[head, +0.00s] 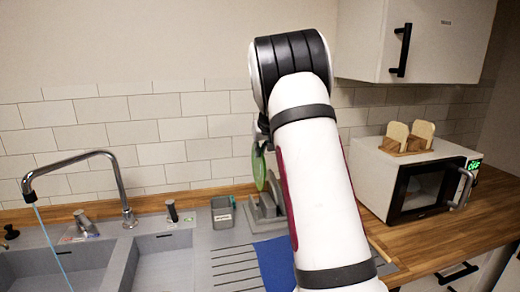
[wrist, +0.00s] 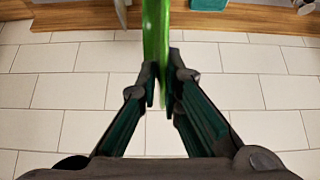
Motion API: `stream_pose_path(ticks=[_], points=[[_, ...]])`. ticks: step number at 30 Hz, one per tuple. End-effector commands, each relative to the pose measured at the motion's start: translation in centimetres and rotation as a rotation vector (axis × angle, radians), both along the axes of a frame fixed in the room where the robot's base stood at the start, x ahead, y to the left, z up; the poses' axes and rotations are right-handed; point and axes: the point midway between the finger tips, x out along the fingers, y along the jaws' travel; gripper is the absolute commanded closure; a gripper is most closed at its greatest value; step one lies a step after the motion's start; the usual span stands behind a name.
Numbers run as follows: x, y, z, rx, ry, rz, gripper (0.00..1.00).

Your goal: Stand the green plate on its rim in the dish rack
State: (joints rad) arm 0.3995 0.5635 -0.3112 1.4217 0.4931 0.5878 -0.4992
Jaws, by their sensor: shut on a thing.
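The green plate (head: 259,168) is held on edge, its face near vertical, to the left of my arm in the head view. In the wrist view the plate (wrist: 156,40) shows edge-on as a narrow green band between the fingers. My gripper (wrist: 160,85) is shut on it. In the head view my arm hides most of the gripper. The grey dish rack (head: 262,212) stands on the counter below the plate, partly hidden by my arm. The plate's lower edge is close to the rack's top; I cannot tell whether they touch.
A blue mat (head: 273,262) lies in front of the rack. A small grey holder (head: 222,212) stands left of it. The sink (head: 160,262) with a running tap (head: 110,165) is further left. A microwave (head: 415,180) with toast slices on top stands right, under a wall cabinet (head: 425,40).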

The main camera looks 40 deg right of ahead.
Motion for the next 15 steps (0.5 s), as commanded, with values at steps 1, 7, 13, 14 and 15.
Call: stream_pose_path(ticks=[1, 7, 13, 14, 15], points=[[0.0, -0.1, -0.2, 0.000, 0.000, -0.001, 1.00], [0.0, -0.1, -1.3, -0.001, -0.001, -0.001, 1.00], [0.0, -0.1, -2.4, 0.000, 0.000, -0.001, 1.00], [0.0, -0.1, -2.6, -0.001, -0.001, -0.001, 1.00], [0.0, -0.1, -2.8, -0.001, -0.001, -0.001, 1.00]])
